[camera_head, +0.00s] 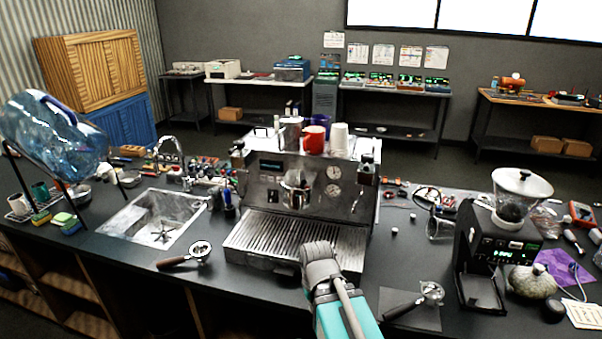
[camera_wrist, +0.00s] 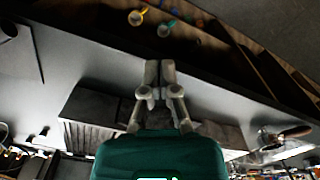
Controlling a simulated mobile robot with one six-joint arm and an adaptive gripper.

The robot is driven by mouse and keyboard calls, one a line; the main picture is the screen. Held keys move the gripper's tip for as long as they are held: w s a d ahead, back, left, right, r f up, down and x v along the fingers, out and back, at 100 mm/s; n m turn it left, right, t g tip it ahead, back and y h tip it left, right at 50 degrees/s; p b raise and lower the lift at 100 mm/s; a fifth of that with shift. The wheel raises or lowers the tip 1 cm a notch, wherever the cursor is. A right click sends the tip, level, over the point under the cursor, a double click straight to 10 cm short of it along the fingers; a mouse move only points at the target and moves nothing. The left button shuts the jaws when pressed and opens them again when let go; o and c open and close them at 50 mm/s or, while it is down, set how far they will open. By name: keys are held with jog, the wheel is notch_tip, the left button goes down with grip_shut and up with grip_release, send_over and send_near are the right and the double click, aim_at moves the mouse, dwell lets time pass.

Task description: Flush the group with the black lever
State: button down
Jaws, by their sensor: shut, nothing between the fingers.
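The silver espresso machine (camera_head: 310,178) stands on the dark counter. Its group (camera_head: 297,186) is at the middle of the front, above the slatted drip tray (camera_head: 290,238). Dark handles stick out at its upper left (camera_head: 238,154) and upper right (camera_head: 366,172); I cannot tell which one is the black lever. My gripper (camera_head: 319,250) is shut and empty, in front of the right part of the drip tray and apart from the group and both handles. In the wrist view my gripper's (camera_wrist: 152,70) fingers are together, with the drip tray (camera_wrist: 88,112) behind them.
A portafilter (camera_head: 192,254) lies left of the machine, another (camera_head: 417,299) on a mat to the right. A grinder (camera_head: 500,245) stands at right, a sink (camera_head: 155,218) at left. A red mug (camera_head: 313,140) and white cups (camera_head: 339,138) are on the machine.

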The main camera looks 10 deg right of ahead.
dwell(0.3)
jog(key=m+t+y+p, duration=0.7)
jog(key=m+t+y, duration=0.25)
jog(key=t, duration=0.35)
send_near(302, 176)
jog(key=s+d, duration=0.2)
jog(key=d, duration=0.1)
jog(key=shift+w+d+n, duration=0.1)
jog(key=shift+d+n, duration=0.15)
jog(key=shift+n, duration=0.2)
jog(key=shift+w+a, duration=0.1)
jog(key=b+x, duration=0.1)
jog(key=x, duration=0.8)
jog(key=shift+w+a, duration=0.25)
jog(key=shift+a, duration=0.05)
jog(key=shift+s+d+f, duration=0.1)
jog(key=shift+d+f, duration=0.05)
jog(key=shift+d, duration=0.05)
jog(key=shift+a, duration=0.1)
